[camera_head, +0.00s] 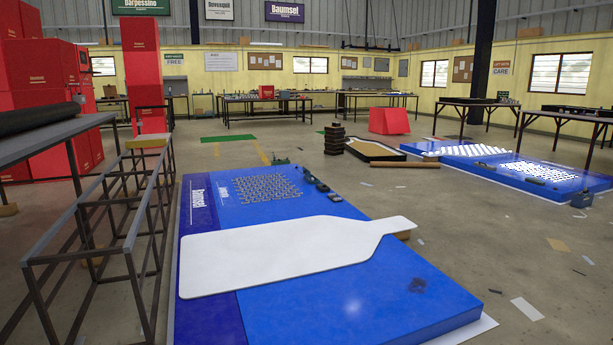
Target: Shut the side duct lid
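A large blue lightbox (340,312) lies flat on the floor in front of me, with white lettering on its darker left strip. A white bottle-shaped panel (290,250) lies across its top, neck toward the right. A grid of small pale studs (267,188) is on the box's far part. Several small dark parts (318,185) sit along its far right edge. I cannot make out a side duct or its lid, nor tell whether it is open. My gripper is not in view.
A dark metal frame rack (130,215) stands close at the left, with red boxes (55,105) behind it. Another blue lightbox (520,172) lies at the right. A dark stack (335,140) and a brown tube (404,164) are beyond. Concrete floor at the right has scattered scraps.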

